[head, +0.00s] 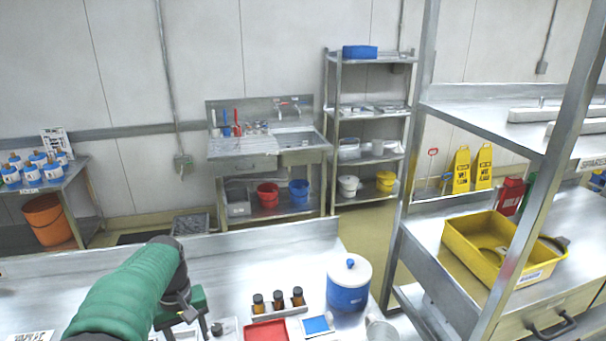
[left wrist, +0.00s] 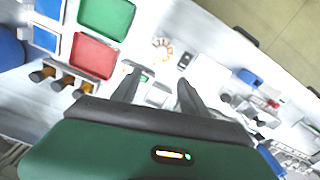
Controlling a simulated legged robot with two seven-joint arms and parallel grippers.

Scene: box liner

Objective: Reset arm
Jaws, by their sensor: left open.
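My left arm (head: 130,290), in a green sleeve, reaches in from the lower left in the head view. Its gripper (head: 190,316) points down over the steel table (head: 235,252), left of the red tray. In the left wrist view the two dark fingers of the left gripper (left wrist: 158,90) stand apart with nothing held between them. Small items on the table show beyond and between the fingertips; contact with them cannot be told. My right gripper is in neither view.
A red tray (head: 265,331), brown bottles (head: 278,300) in a rack, a blue-and-white container (head: 348,285) and a blue pad (head: 318,325) stand right of the gripper. A yellow bin (head: 470,238) sits on the right shelf unit. The table's back left is clear.

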